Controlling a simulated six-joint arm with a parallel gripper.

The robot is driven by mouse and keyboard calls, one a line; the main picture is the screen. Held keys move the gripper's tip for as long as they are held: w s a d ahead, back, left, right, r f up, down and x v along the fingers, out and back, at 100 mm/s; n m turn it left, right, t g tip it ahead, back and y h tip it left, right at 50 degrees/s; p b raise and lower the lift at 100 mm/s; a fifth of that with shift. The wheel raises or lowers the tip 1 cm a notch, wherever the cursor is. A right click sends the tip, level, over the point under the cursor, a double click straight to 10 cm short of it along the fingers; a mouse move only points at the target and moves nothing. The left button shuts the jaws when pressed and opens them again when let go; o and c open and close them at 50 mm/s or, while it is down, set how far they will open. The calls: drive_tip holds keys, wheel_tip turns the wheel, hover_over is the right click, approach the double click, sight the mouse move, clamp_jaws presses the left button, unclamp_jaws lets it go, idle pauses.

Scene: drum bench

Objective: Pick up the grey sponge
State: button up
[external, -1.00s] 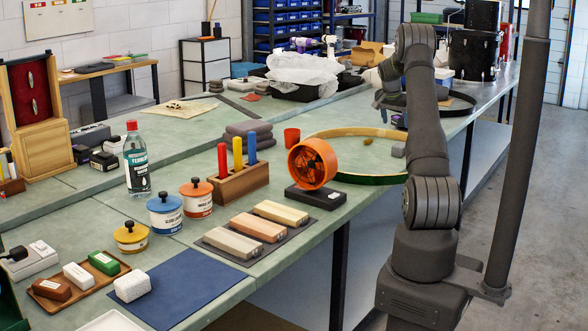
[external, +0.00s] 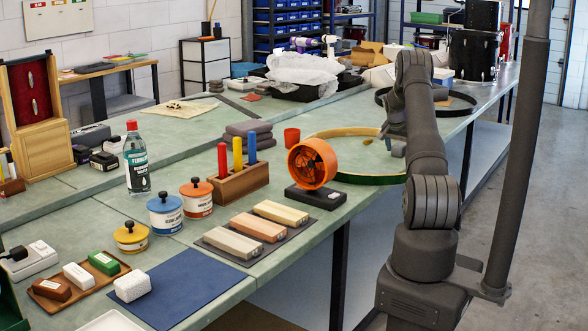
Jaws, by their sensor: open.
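A small grey block (external: 399,150), which looks like the grey sponge, lies on the bench inside the right side of a large wooden hoop (external: 330,134). My arm partly covers it. My gripper (external: 386,134) is low over the hoop, just above and left of the grey block in the picture. Its jaws are open and small in view. I cannot tell whether a finger touches the block. A small yellow-brown piece (external: 367,142) lies inside the hoop to the left of the gripper.
An orange fan (external: 313,162) on a dark base stands left of the hoop's near edge. A red cup (external: 292,137) and stacked grey cloths (external: 248,135) are further left. A dark hoop (external: 462,107) lies behind my arm. Bare bench shows inside the wooden hoop.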

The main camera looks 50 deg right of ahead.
drive_tip(key=shift+f, duration=0.1)
drive_tip(key=shift+c, duration=0.2)
drive_tip(key=c, duration=1)
